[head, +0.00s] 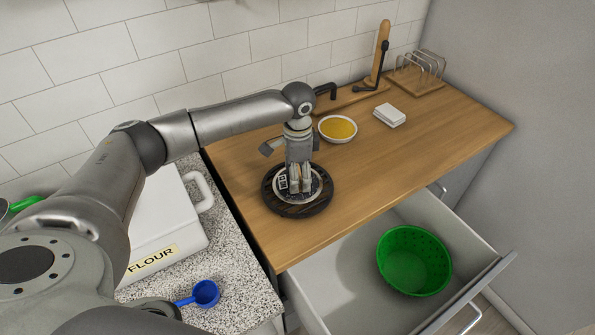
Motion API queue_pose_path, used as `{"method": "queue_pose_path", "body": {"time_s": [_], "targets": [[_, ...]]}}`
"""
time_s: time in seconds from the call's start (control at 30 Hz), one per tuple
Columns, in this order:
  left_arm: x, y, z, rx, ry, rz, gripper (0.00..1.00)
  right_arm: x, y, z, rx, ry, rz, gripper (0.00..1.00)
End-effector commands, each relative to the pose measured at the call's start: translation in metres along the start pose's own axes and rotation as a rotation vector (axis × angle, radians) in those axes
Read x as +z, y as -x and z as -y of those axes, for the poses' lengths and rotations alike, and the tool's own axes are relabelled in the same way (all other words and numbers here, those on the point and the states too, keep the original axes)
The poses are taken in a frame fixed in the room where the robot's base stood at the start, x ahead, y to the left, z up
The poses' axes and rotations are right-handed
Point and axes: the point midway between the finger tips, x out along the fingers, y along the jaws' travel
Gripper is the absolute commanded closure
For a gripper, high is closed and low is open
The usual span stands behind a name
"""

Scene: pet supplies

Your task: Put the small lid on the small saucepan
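My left gripper (300,186) points straight down over a round pale-rimmed disc (314,193) that lies on a dark round slatted trivet (270,200) on the wooden counter. The fingers look close together at the disc's middle and hide part of it. I cannot tell whether they hold anything or whether the disc is a lid. No saucepan shows clearly. A green handle-like part (26,202) at the far left edge belongs to something cut off by the frame. My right gripper is not in view.
A bowl of yellow contents (338,128), a white block (389,115) and a toast rack (417,72) stand behind. An open drawer (345,290) in front holds a green colander (413,260). A flour bin (165,230) and blue scoop (206,293) are left. The counter's right side is clear.

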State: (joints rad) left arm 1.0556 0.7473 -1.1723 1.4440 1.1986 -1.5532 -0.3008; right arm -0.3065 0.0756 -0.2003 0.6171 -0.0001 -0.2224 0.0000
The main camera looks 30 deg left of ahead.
Motion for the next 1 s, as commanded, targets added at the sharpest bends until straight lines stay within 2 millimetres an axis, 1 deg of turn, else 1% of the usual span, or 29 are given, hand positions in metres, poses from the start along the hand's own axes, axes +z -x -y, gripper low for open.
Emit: {"method": "queue_pose_path", "body": {"time_s": [0.07,0.1,0.23,0.3,0.63,0.73,0.87,1.0], "targets": [[0.0,-0.001,0.0,0.0,0.0,0.0,0.64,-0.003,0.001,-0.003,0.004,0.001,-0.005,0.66],[0.0,-0.002,0.0,0.0,0.0,0.0,0.31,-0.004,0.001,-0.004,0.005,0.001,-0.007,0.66],[0.0,-0.002,0.0,0.0,0.0,0.0,0.15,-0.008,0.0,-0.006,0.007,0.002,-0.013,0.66],[0.0,-0.002,0.0,0.0,0.0,0.0,0.13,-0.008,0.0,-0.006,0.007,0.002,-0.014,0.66],[0.0,-0.001,0.0,0.0,0.001,0.0,0.13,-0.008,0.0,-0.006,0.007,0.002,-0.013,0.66],[0.0,0.003,0.001,-0.001,0.001,-0.001,0.13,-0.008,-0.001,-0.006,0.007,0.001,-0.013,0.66],[-0.001,0.02,0.001,-0.002,0.0,-0.003,0.13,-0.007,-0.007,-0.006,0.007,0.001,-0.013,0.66],[-0.001,0.05,0.001,-0.004,0.0,-0.006,0.13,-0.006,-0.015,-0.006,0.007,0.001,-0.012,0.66]]}}
